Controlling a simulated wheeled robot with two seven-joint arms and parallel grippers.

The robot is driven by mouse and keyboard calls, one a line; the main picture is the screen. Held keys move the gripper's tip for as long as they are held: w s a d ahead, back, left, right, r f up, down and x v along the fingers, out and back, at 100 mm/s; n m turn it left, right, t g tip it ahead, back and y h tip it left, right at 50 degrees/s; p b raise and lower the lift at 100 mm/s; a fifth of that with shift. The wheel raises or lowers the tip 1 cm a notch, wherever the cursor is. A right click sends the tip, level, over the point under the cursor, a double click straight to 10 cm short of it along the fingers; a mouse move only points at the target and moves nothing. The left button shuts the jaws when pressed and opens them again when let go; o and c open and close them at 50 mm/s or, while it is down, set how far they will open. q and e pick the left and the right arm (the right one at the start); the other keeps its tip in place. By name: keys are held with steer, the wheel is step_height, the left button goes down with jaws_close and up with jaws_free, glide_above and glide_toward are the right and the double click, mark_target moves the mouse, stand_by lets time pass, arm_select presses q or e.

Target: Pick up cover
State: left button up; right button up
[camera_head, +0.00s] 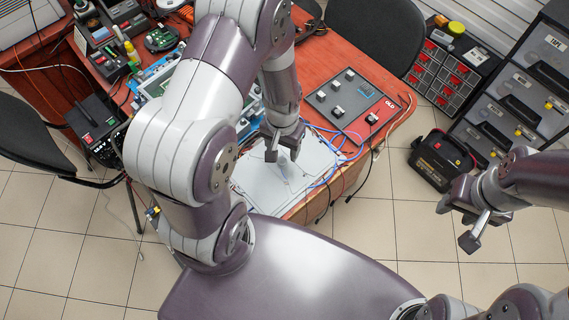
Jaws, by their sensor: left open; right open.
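A flat light-grey panel that looks like the cover (262,194) lies at the front edge of the red-brown table, partly hidden behind my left arm. My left gripper (284,154) points down over the panel with its fingers apart and nothing seen between them. I cannot tell whether the fingertips touch the panel. Blue hoses (346,154) run along the panel's right side. My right gripper (456,223) is open and empty, out over the tiled floor to the right of the table.
A dark grey panel with switches (343,101) sits on the table right of the hoses. Electronics and tools crowd the table's left part. A black battery-like box (438,160) stands on the floor near drawer units (515,95). Dark chairs stand behind and left.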

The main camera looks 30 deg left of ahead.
mark_target(282, 161)
arm_select(q)
step_height(282, 161, down, 4)
steer(key=shift+s+f, duration=0.15)
steer(key=shift+f, duration=0.1)
steer(key=shift+a+f, duration=0.1)
steer(key=shift+f, duration=0.35)
jaws_close()
steer(key=shift+r, duration=0.55)
step_height(282, 161, up, 3)
steer(key=shift+f, duration=0.1)
steer(key=s+d+r, duration=0.1)
steer(key=d+r, duration=0.6)
steer(key=d, duration=0.4)
steer(key=shift+d+r, duration=0.15)
steer(key=shift+d, duration=0.2)
